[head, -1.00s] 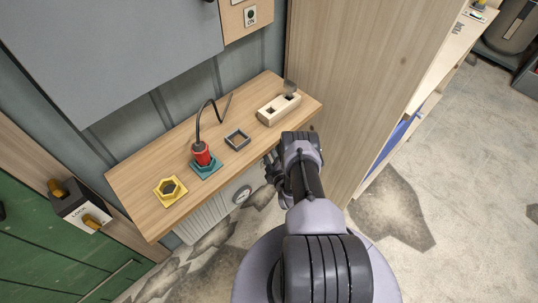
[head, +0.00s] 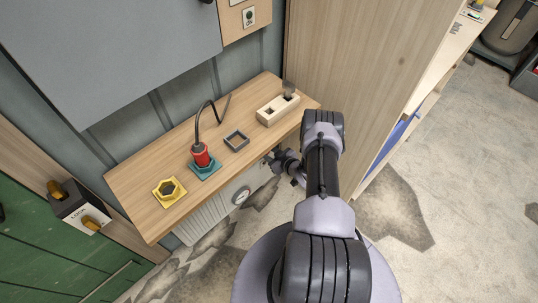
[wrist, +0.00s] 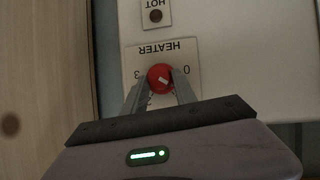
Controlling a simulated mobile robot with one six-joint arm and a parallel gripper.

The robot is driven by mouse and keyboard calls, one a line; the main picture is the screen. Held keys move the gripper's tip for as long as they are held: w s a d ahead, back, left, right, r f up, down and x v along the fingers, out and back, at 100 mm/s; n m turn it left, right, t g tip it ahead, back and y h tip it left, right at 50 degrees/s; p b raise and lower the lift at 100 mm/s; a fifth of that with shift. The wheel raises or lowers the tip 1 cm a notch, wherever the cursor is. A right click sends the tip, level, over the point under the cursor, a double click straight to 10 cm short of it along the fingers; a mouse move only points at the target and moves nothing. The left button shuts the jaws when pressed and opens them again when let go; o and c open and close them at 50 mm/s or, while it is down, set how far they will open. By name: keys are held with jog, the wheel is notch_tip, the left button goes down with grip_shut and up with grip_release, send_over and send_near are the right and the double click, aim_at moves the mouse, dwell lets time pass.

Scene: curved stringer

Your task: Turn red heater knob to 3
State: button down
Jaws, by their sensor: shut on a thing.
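The red heater knob (wrist: 160,77) sits on a pale plate (wrist: 185,57) marked HEATER, which appears upside down in the wrist view. The 0 is to the knob's right and the 3 to its left. A small white mark shows on the knob's face, tilted; which number it points to I cannot tell. My gripper (wrist: 160,84) is shut on the knob, one finger on each side. In the head view my gripper (head: 270,158) is at the front edge of the wooden shelf, partly hidden, and the knob is out of sight.
The wooden shelf (head: 145,180) carries a yellow holder (head: 169,191), a red plug in a teal base (head: 203,165), a dark square frame (head: 236,141) and a wooden block (head: 277,110). A tall wooden panel (head: 350,60) stands to the right. A HOT indicator (wrist: 155,15) is near the plate.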

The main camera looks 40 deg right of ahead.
jog(key=m+y, duration=0.3)
jog(key=d+m+y, duration=0.1)
jog(key=m+y, duration=0.2)
jog(key=m, duration=0.1)
jog(key=shift+d+f+y, duration=0.15)
jog(key=shift+y, duration=0.15)
dwell(0.3)
jog(key=shift+w, duration=0.1)
dwell(0.3)
jog(key=c, duration=1)
grip_release()
jog(key=p+v, duration=0.2)
jog(key=v, duration=1.5)
jog(key=shift+s+f, duration=0.15)
jog(key=shift+s, duration=0.1)
jog(key=shift+d, duration=0.15)
